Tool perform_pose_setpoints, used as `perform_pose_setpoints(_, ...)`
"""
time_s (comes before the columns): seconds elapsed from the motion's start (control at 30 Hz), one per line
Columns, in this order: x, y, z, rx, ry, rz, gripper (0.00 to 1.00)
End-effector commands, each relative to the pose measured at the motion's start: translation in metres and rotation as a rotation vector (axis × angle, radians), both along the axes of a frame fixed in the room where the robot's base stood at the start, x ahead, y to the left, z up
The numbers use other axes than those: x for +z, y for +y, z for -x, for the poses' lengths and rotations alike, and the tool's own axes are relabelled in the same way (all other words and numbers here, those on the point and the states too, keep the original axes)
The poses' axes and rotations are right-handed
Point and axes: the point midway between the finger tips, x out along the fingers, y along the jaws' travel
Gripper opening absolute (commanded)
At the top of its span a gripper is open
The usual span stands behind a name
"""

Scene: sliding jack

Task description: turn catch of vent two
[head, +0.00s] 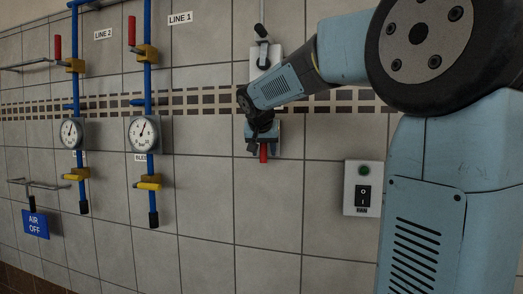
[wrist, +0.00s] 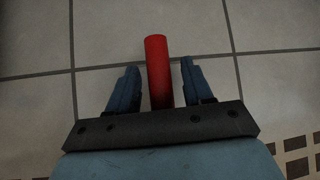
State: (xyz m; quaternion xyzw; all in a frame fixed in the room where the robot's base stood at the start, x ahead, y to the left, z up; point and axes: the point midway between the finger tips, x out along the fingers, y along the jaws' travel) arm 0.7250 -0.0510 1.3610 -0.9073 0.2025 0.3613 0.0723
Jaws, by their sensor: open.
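My gripper (head: 263,140) is at the tiled wall in the head view, pointing down over a red handle (head: 264,154). In the wrist view the two fingers of my gripper (wrist: 160,66) are apart, with the red handle (wrist: 158,70) standing between them. No label reading vent two is legible. The blue pipe under the LINE 2 sign (head: 103,34) carries a yellow lever (head: 75,176) near its lower end. The pipe under the LINE 1 sign (head: 180,18) carries a similar yellow lever (head: 148,185).
Each pipe has a gauge (head: 143,133) and a red upper handle (head: 132,31). A switch box (head: 362,188) with a green button is right of my gripper. A blue AIR OFF tag (head: 35,224) hangs at far left. The wall between pipes and gripper is clear.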

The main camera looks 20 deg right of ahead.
Motion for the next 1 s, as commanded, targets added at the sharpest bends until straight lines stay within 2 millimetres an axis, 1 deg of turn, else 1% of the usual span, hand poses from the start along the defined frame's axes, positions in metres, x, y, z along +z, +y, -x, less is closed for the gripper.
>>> perform_pose_setpoints(0.17,0.010,0.004,0.009,0.001,-0.003,-0.001,0.51)
perform_pose_setpoints(0.5,0.055,0.024,0.051,-0.001,-0.005,0.000,0.51)
perform_pose_setpoints(0.7,0.078,0.035,0.074,-0.001,-0.003,0.000,0.51)
perform_pose_setpoints(0.83,0.088,0.040,0.082,-0.001,-0.002,0.000,0.51)
perform_pose_setpoints(1.0,0.093,0.042,0.088,-0.001,0.000,0.000,0.51)
